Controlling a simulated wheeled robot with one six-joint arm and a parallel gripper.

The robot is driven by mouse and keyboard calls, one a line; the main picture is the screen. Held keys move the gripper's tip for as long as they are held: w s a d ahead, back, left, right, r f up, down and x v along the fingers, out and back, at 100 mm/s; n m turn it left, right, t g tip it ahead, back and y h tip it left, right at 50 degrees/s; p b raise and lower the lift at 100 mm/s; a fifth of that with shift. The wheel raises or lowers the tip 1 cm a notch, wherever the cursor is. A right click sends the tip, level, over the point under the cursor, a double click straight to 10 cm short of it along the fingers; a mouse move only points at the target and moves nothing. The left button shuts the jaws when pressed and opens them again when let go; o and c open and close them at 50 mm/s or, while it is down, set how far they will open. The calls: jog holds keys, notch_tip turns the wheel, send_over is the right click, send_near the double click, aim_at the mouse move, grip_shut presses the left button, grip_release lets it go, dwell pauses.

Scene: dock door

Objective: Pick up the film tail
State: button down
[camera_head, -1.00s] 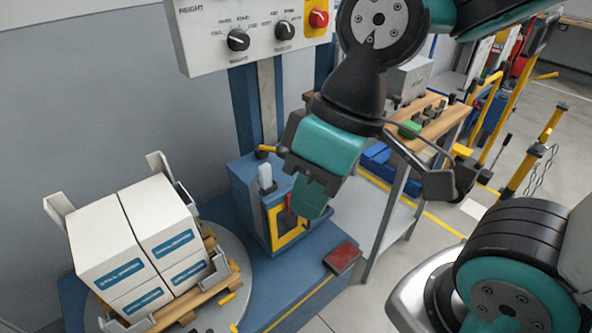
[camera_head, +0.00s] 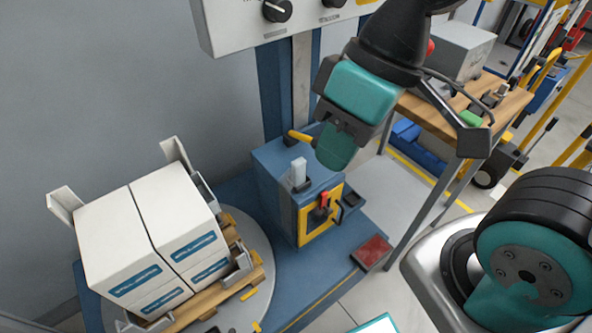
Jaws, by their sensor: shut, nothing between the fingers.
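My gripper (camera_head: 336,150) is shut and empty, its teal fingertips pointing down just above and in front of the blue machine housing (camera_head: 279,194). A small whitish upright piece (camera_head: 298,172) stands on top of the housing, left of my fingertips and apart from them in the picture. It may be the film tail, but it is too small to tell. A yellow-framed opening (camera_head: 318,222) with a red lever (camera_head: 323,201) is on the front of the housing, below my gripper. White boxes (camera_head: 150,235) sit stacked on a pallet on the round turntable (camera_head: 262,262).
A control panel (camera_head: 270,20) hangs on the column above the housing. A yellow handle (camera_head: 300,136) sticks out behind the whitish piece. A red pad (camera_head: 372,252) lies at the base's right edge. A wooden-topped bench (camera_head: 425,117) stands right.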

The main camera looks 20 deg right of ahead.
dwell(0.3)
jog(key=c, duration=1.6)
grip_release()
jog(key=shift+d, duration=0.1)
jog(key=o, duration=0.7)
jog(key=w+n, duration=0.1)
jog(key=w+f, duration=0.1)
jog(key=w, duration=0.1)
jog(key=shift+w+d+n+h+b, duration=0.1)
jog(key=shift+d+n+h+b, duration=0.1)
jog(key=shift+n+h+b, duration=0.15)
jog(key=n+h+b, duration=0.4)
jog(key=n, duration=0.8)
send_over(298, 161)
notch_tip(298, 161, down, 10)
jog(key=shift+y, duration=0.25)
notch_tip(298, 161, down, 12)
jog(key=shift+a+r, duration=0.15)
jog(key=shift+f+p, duration=0.35)
jog(key=shift+f, duration=2.35)
